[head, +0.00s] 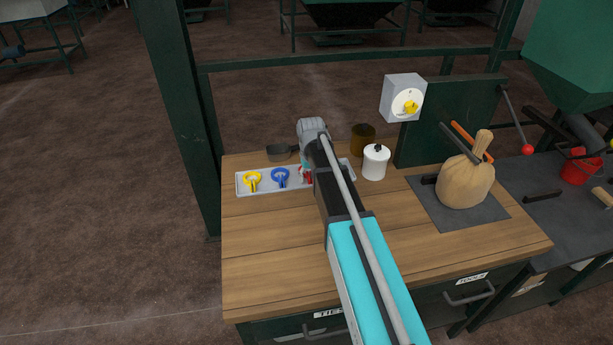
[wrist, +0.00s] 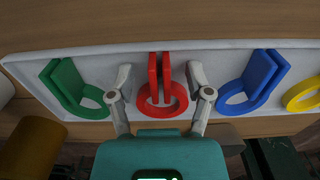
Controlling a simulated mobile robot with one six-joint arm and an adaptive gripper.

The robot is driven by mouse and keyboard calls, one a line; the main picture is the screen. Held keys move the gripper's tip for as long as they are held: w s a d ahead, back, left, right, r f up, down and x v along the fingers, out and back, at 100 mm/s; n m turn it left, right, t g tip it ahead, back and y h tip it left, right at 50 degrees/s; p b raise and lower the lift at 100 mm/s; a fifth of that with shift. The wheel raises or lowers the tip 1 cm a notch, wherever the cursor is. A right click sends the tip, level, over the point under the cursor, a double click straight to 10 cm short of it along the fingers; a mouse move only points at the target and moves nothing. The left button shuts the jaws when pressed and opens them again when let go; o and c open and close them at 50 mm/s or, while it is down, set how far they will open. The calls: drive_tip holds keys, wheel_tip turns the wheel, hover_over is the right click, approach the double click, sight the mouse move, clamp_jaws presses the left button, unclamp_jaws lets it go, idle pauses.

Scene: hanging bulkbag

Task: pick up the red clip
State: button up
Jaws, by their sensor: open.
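The red clip (wrist: 161,84) lies in a shallow grey tray in the wrist view, a ring with two upright prongs. My gripper (wrist: 160,78) is open, with one finger on each side of the red clip and a gap to it on both sides. In the head view only a small red part of the clip (head: 304,173) shows beside my arm. My gripper (head: 307,178) is mostly hidden behind my arm there.
The tray (head: 243,188) also holds a yellow clip (head: 252,181), a blue clip (head: 281,178) and a green clip (wrist: 73,86). A white lidded jar (head: 375,164), a brown jar (head: 363,139) and a dark pan (head: 279,152) stand close by. A tied sack (head: 465,184) sits at right.

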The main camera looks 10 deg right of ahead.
clamp_jaws()
drive_tip(key=shift+r, duration=0.15)
idle(0.4)
wheel_tip(320, 180, up, 3)
drive_tip(key=p, duration=0.3)
drive_tip(key=s+d+r+p, duration=0.5)
drive_tip(key=s+r+p, duration=0.4)
drive_tip(key=s, duration=0.4)
drive_tip(key=shift+r+p, duration=0.4)
drive_tip(key=shift+p, duration=0.1)
drive_tip(key=shift+a, duration=0.15)
